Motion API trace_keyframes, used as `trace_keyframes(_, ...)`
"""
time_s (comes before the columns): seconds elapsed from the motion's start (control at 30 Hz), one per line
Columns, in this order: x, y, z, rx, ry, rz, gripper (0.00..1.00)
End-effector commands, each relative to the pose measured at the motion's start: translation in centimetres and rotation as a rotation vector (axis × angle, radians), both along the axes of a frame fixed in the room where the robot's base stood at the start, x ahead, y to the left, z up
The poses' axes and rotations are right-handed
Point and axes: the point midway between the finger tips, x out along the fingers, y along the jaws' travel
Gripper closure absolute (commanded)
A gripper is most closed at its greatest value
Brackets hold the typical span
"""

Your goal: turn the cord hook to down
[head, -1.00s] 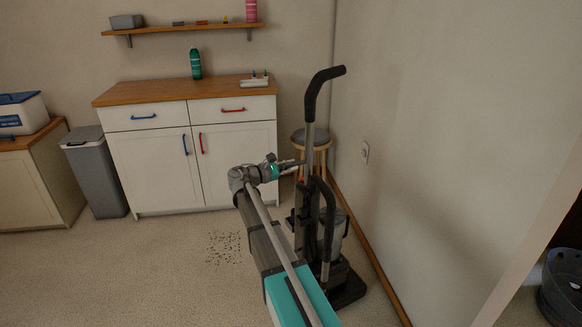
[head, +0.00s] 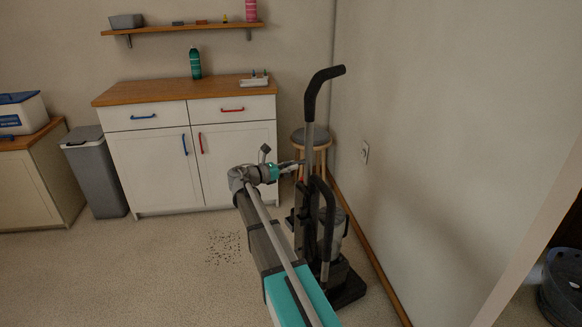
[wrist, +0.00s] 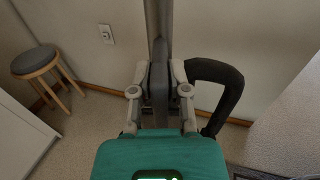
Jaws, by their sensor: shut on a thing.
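An upright vacuum cleaner stands near the right wall, with a grey metal shaft (head: 310,142) and a curved black top handle (head: 321,88). My gripper (head: 297,164) reaches the shaft from the left, partway up. In the wrist view, my gripper (wrist: 159,73) has a finger on each side of a dark grey piece, which looks like the cord hook (wrist: 158,86), and is shut on it. The piece lies in line with the shaft in that view. Whether it points up or down is unclear. In the head view the hook is too small to make out.
A black loop handle (wrist: 229,76) is close to the right of my fingers. A round stool (head: 312,138) stands behind the vacuum. A white cabinet (head: 160,165) is at the back. The wall has an outlet (head: 365,152). Floor on the left is mostly clear, with dark specks.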

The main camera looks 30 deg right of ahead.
Motion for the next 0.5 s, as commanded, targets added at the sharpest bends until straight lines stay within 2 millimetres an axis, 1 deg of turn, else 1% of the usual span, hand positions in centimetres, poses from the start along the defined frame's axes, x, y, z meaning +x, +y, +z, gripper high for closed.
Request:
trace_keyframes(0.17,-0.09,-0.01,-0.08,0.003,-0.001,-0.002,1.0)
trace_keyframes(0.2,-0.09,-0.01,-0.08,0.003,-0.001,-0.002,0.74)
trace_keyframes(0.37,-0.08,-0.01,-0.06,0.002,-0.001,-0.002,0.44)
trace_keyframes(0.5,-0.05,-0.01,-0.04,0.001,-0.002,-0.001,0.44)
